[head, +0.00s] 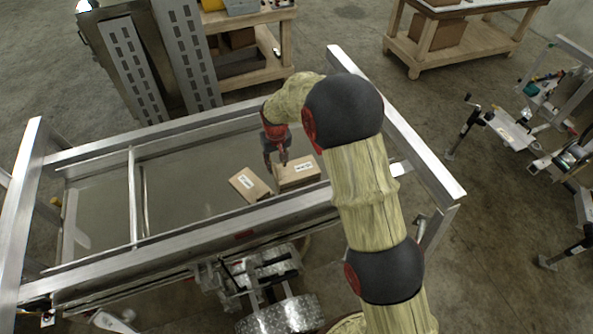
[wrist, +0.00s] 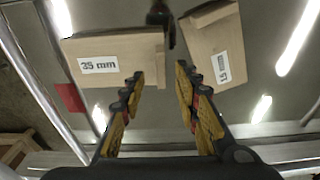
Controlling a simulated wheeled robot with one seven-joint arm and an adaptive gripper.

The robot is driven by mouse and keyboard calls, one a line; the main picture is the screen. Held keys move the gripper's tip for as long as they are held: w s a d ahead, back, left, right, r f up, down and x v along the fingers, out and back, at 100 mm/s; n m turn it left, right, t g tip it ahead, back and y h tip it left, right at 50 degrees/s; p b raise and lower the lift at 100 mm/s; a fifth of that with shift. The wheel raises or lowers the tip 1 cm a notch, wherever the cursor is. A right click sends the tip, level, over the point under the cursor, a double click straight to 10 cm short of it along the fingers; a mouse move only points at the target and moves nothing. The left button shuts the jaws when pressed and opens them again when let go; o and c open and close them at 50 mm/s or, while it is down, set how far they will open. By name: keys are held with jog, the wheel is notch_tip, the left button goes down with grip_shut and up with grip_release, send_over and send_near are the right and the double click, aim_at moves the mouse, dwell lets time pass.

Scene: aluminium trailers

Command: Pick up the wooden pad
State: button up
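Two light-brown wooden pads with white labels lie close together on the trailer bed. In the head view, one pad (head: 250,185) lies turned at an angle on the left, and a thicker-looking pad (head: 300,175) lies to its right. The wrist view shows a pad labelled "35 mm" (wrist: 118,50) at left and a tilted pad (wrist: 212,40) at right; its label is hard to read. My gripper (head: 277,163) is above and just behind the pads in the head view. In the wrist view my gripper (wrist: 159,82) is open, with nothing between its fingertips.
The aluminium trailer frame (head: 240,218) surrounds the bed with raised rails, and a crossbar (head: 133,195) spans it at left. The bed left of the pads is clear. Wooden workbenches (head: 450,50) stand behind. Metal stands (head: 510,125) are at right.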

aim_at(276, 168)
jog(key=shift+w+a+f+p, duration=0.1)
jog(key=shift+f+p, duration=0.3)
jog(key=shift+f, duration=0.75)
jog(key=shift+w+a+f+p, duration=0.1)
jog(key=shift+f+p, duration=0.25)
jog(key=shift+f, duration=0.75)
jog(key=c, duration=0.3)
grip_shut()
